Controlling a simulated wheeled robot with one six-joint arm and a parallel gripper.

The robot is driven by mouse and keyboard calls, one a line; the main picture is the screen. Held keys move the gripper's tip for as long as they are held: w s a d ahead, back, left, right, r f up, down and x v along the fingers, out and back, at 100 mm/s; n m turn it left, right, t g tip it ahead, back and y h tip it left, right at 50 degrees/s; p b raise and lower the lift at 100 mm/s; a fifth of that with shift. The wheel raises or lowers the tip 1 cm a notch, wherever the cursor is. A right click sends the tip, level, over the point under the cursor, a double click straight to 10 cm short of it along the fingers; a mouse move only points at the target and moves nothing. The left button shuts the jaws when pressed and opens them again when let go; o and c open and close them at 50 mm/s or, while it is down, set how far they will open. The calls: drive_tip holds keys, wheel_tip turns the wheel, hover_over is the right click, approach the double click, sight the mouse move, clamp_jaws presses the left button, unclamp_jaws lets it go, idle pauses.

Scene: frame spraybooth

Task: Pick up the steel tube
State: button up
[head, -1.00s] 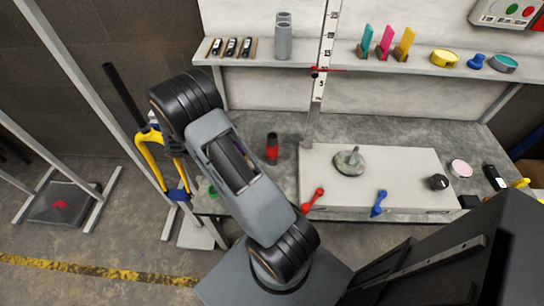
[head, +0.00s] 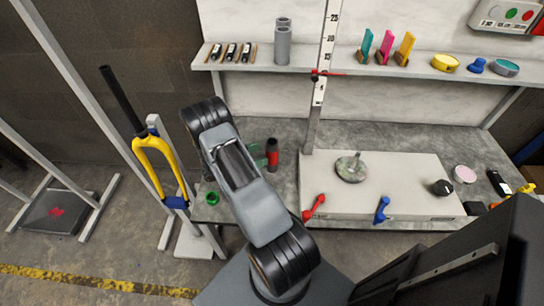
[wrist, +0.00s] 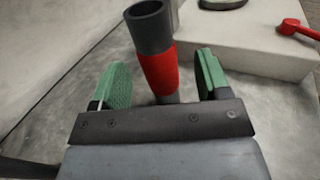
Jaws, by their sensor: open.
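A dark grey tube with a wide red band (head: 272,155) stands upright on the bench, left of the pale raised slab. In the wrist view the tube (wrist: 158,66) shows its open top and lies in line with the gap between my fingers. My gripper (head: 259,156) is open, low over the bench, just left of the tube. Its green pads show on both sides of the tube in the wrist view (wrist: 163,78). I cannot tell how far the tube is inside the jaws. The tube's foot is partly hidden by my gripper's body.
The slab (head: 410,170) carries a round grey disc (head: 351,169) and red (head: 314,206) and blue (head: 382,210) handles. Grey cylinders (head: 283,45) stand on the shelf. A yellow fork (head: 160,165) hangs at left.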

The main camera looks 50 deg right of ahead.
sight(272, 150)
drive_tip(key=shift+x, duration=2.9)
drive_tip(key=shift+w+f, duration=0.1)
drive_tip(key=shift+f, duration=0.05)
drive_tip(key=shift+c, duration=0.5)
drive_tip(key=c, duration=1.1)
